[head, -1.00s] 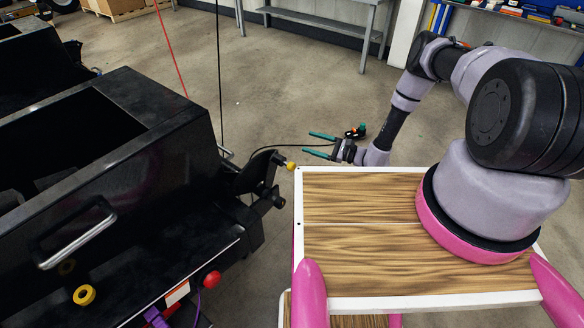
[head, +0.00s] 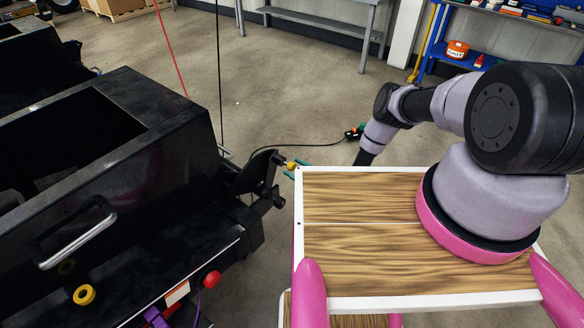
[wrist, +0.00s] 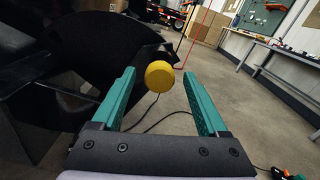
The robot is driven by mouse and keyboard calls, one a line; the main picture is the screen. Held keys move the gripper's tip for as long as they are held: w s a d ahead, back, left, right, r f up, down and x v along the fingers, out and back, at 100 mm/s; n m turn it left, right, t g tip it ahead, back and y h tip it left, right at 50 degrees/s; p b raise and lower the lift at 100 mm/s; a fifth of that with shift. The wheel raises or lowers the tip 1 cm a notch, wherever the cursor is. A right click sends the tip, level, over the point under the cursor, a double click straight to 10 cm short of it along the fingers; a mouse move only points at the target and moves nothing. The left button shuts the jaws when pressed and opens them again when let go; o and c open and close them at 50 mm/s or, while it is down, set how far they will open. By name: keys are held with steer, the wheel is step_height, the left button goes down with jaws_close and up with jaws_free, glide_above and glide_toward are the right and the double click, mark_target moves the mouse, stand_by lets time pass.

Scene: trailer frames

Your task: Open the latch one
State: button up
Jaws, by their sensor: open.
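The latch is a black mechanism (head: 262,180) on the end of the black trailer frame, with a round yellow knob (head: 291,165) sticking out of it. In the wrist view the yellow knob (wrist: 159,76) lies between and just beyond the two green fingertips. My gripper (wrist: 158,82) is open, with a finger on each side of the knob and no contact visible. In the head view only the green fingertips of my gripper (head: 290,171) show beside the knob; the rest is hidden behind my wooden-topped base.
The black trailer frame (head: 150,170) fills the left side, with a silver handle (head: 78,240), a yellow ring (head: 84,295) and a red knob (head: 212,279).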

steer(key=shift+x, duration=0.95)
jaws_close()
stand_by(0.7)
